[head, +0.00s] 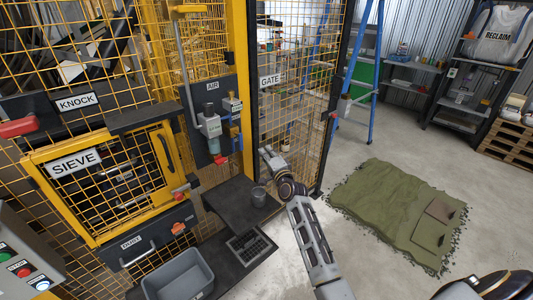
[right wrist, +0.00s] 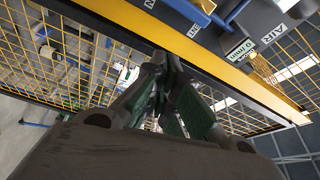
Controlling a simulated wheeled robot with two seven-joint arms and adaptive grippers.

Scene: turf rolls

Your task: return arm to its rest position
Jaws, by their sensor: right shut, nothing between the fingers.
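My right arm comes in from the bottom of the head view and reaches up toward the yellow cage. Its gripper (head: 267,157) is in front of the gate mesh, close to the yellow post and right of the AIR panel (head: 213,112). In the right wrist view the fingers (right wrist: 168,85) are together with nothing between them. The yellow post (right wrist: 215,65) and the AIR label (right wrist: 281,13) show beyond them. I cannot tell how far the fingertips are from the post. My left gripper is not in view.
A grey bin (head: 178,279) is lower left. A green mat (head: 385,205) lies on open floor at right.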

